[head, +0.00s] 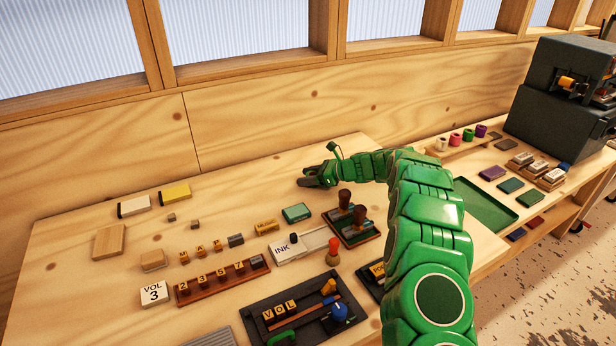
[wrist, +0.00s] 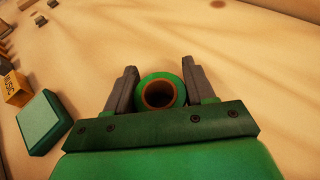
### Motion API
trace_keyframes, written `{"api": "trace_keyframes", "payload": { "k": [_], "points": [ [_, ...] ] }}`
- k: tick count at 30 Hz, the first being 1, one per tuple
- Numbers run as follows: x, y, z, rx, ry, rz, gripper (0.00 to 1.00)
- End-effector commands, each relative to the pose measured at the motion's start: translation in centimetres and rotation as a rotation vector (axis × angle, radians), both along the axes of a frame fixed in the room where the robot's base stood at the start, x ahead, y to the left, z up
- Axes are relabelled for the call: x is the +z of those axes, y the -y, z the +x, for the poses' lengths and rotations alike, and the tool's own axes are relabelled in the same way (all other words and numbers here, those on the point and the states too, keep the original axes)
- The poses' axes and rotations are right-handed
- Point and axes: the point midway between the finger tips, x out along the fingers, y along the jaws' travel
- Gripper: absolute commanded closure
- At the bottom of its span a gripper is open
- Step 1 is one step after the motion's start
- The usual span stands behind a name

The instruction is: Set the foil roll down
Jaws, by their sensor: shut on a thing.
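A green foil roll with a brown hollow core (wrist: 161,78) is between the two grey fingers of my gripper (wrist: 159,68) in the wrist view, its open end facing the camera. My gripper is shut on it. In the head view, my gripper (head: 308,178) is low over the back part of the wooden table (head: 250,198). The roll cannot be made out there. I cannot tell whether the roll touches the table.
A green ink pad (head: 296,213) and stamps with brown handles (head: 345,198) are in front of my gripper. Several coloured rolls (head: 455,138) stand on a rack at right, behind a green tray (head: 478,203).

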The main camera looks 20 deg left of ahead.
Motion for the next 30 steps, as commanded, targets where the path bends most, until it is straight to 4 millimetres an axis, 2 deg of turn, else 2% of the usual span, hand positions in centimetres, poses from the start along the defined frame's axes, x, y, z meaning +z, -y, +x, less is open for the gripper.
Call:
{"api": "trace_keyframes", "payload": {
  "k": [10, 11, 15, 26, 30],
  "points": [
    [-0.2, 0.0, 0.0, -0.001, 0.001, 0.000, 0.77],
    [-0.2, 0.0, 0.0, 0.000, 0.002, 0.000, 0.42],
    [-0.2, 0.0, 0.0, 0.000, 0.002, 0.000, 0.21],
    [0.2, 0.0, 0.0, 0.000, 0.002, 0.001, 0.21],
    [0.7, 1.4, 0.1, -0.002, 0.001, 0.001, 0.21]
  ]
}}
